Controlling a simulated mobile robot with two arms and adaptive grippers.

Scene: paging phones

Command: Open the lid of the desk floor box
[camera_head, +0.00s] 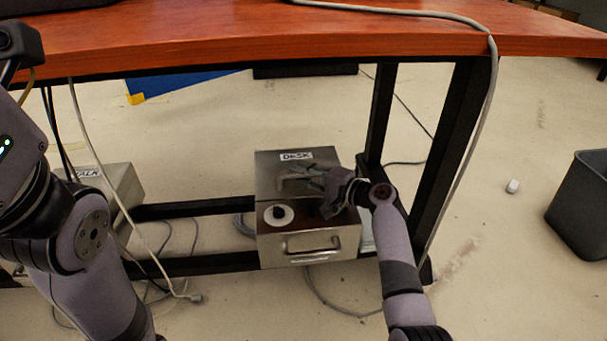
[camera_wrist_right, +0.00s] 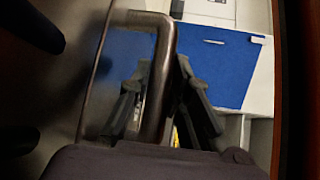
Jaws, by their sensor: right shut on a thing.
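The desk floor box (camera_head: 340,245) is a metal box labelled DESK, standing on the floor under the table. The label (camera_head: 296,156) is on its rear upper panel, the lid. My right gripper (camera_head: 322,183) is at the lid handle (camera_head: 290,177), a bent metal bar. In the right wrist view the dark fingers (camera_wrist_right: 160,100) lie on both sides of the handle bar (camera_wrist_right: 163,50) and are shut on it. I cannot tell clearly how far the lid is raised. My left arm shows at the left, but its gripper is out of view.
A wooden table (camera_head: 330,32) with black legs stands above the box. A second box (camera_head: 115,190) is at the left, partly behind my left arm. Loose cables (camera_head: 335,305) lie on the floor. A dark bin (camera_head: 580,215) stands at the right, with clear floor before it.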

